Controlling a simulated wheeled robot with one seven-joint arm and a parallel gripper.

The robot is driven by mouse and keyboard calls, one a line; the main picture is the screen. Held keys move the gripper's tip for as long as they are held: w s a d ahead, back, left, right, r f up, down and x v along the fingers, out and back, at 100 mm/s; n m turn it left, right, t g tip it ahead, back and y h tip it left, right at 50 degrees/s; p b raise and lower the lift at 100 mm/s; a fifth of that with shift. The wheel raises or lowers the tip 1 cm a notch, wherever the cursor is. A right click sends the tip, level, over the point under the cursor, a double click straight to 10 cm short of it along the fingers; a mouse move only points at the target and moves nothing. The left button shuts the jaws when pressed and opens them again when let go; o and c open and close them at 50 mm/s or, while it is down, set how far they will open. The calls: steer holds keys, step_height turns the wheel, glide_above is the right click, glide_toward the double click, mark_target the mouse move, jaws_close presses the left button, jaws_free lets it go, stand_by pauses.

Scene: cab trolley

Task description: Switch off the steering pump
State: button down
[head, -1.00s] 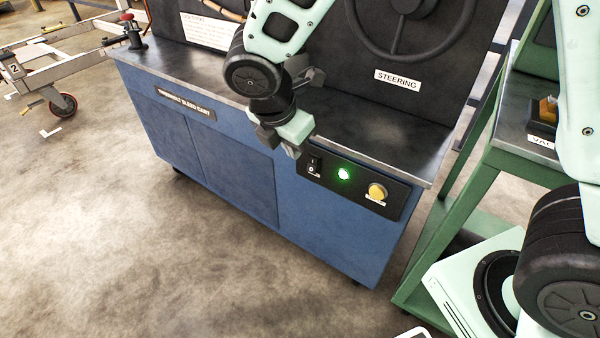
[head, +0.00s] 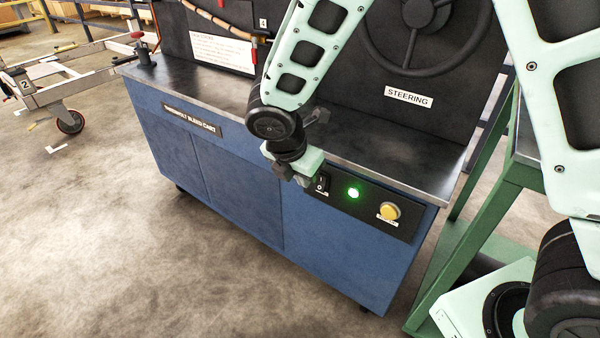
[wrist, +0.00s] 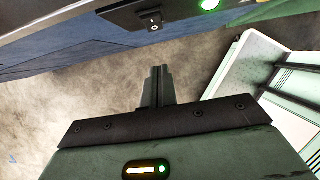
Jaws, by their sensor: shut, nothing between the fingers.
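The pump's rocker switch (head: 322,183) is a small black switch with I and 0 marks on the dark panel of the blue cart (head: 340,250). Beside it a round green lamp (head: 353,193) is lit, and a yellow button (head: 389,211) sits further right. A STEERING label (head: 408,97) is on the upright board above. My gripper (head: 307,180) is shut and empty, just left of the switch in the head view. In the wrist view my shut fingers (wrist: 160,72) point towards the switch (wrist: 154,23), with a visible gap in the picture. Contact cannot be told from the head view.
A steel worktop (head: 390,150) overhangs the panel, below a black steering wheel (head: 420,35). A green stand (head: 490,190) is at the right. A wheeled frame (head: 70,75) stands at the far left. The floor in front is clear.

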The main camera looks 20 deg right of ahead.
mark_target(316, 186)
steer(key=w+d+f+b, duration=0.2)
steer(key=w+d+f, duration=0.1)
steer(key=f, duration=0.3)
steer(key=shift+w+d, duration=0.15)
steer(key=shift+d, duration=0.55)
steer(key=shift+f, duration=0.1)
steer(key=shift+d+f+h+b, duration=0.1)
steer(key=shift+f+h+b, duration=0.3)
steer(key=shift+b, duration=0.8)
steer(key=shift+w+d+r+p, duration=0.1)
steer(key=shift+r+p, duration=0.25)
steer(key=shift+p, duration=0.1)
steer(key=shift+r+t, duration=0.1)
steer(key=shift+t, duration=0.2)
